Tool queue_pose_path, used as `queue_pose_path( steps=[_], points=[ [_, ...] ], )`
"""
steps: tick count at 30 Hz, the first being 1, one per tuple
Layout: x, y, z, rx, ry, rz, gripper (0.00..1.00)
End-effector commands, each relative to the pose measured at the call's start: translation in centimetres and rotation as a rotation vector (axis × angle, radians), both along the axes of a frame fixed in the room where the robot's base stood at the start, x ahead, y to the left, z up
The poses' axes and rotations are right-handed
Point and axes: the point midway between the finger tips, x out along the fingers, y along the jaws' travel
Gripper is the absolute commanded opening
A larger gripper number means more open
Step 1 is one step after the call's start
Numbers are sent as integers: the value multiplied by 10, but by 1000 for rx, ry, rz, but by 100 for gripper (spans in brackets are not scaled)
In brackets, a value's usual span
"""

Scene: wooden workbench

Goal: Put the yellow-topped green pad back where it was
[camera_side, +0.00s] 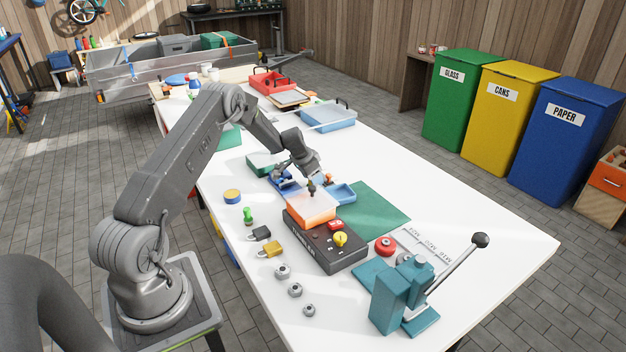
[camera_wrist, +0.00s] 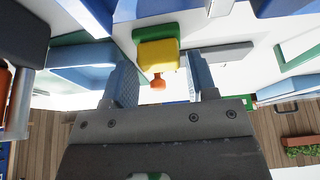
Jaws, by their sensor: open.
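In the wrist view the yellow-topped green pad (camera_wrist: 158,53) shows just beyond my fingertips, roughly between them, with its green part behind the yellow and a small orange knob (camera_wrist: 158,83) close in front. I cannot tell whether either finger touches it. My gripper (camera_side: 290,181) is open, with one finger at each side of the wrist view. In the side view it is low over the middle of the bench, beside small blue trays (camera_side: 341,193). I cannot make out the pad clearly in the side view; my gripper or wrist may hide it.
A black device (camera_side: 340,255) with an orange block (camera_side: 312,212) on it stands in front of my gripper. A green mat (camera_side: 375,212) lies to the right. A teal lever press (camera_side: 390,300) stands near the front. Several small parts line the left edge. The right bench edge is clear.

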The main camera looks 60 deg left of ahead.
Motion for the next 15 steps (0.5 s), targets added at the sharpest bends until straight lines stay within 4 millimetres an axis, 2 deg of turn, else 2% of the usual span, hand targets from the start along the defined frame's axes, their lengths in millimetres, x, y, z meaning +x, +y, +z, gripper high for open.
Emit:
queue_pose_path(
  steps=[9, 15],
  points=[
    [-25, 1, 62, 3, -3, 0, 52],
    [-38, 0, 91, 2, -2, 0, 52]
  ],
)
